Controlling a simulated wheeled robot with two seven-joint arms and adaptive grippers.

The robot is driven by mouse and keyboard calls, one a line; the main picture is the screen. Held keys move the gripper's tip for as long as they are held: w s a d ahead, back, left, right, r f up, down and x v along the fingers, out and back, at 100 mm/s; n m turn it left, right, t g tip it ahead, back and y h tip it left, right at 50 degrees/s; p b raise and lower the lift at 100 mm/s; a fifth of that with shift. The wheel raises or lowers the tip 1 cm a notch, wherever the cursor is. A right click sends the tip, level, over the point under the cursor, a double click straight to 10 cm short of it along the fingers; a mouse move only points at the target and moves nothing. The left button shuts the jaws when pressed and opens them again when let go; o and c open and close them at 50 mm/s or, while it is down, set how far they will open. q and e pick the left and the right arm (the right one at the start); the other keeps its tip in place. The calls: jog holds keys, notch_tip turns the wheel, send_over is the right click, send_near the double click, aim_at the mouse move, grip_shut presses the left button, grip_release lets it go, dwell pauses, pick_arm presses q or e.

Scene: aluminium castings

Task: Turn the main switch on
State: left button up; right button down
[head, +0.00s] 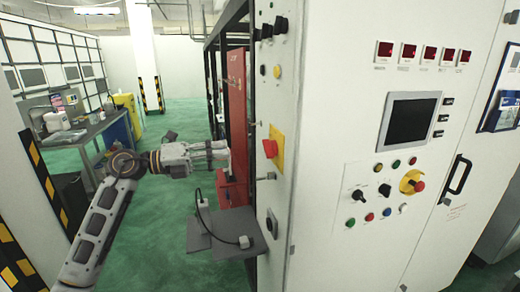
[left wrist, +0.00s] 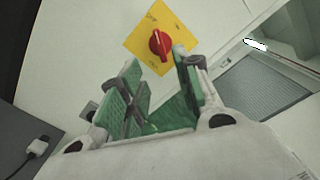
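The main switch is a red rotary knob (head: 270,148) on a yellow plate (head: 278,150), on the narrow side face of the white cabinet. In the left wrist view the red knob (left wrist: 160,45) sits on its tilted yellow plate (left wrist: 180,22), just beyond the fingertips. My left gripper (head: 226,152) is left of the switch at about its height, pointing toward it with a gap between. In the left wrist view my left gripper (left wrist: 160,80) has its green-padded fingers apart and nothing between them. My right gripper is not in view.
A small grey shelf (head: 225,232) with a cable and plug juts out below the switch. A red panel (head: 237,115) stands behind my gripper. The cabinet front carries a dark screen (head: 408,121) and several buttons. A workbench (head: 95,132) stands at the left; green floor is open between.

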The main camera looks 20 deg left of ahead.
pick_arm(q)
jog(key=p, duration=0.3)
send_near(270, 149)
jog(key=w+x, duration=0.1)
jog(key=x, duration=0.4)
jog(key=shift+x, duration=0.8)
jog(key=shift+f, duration=0.15)
grip_shut()
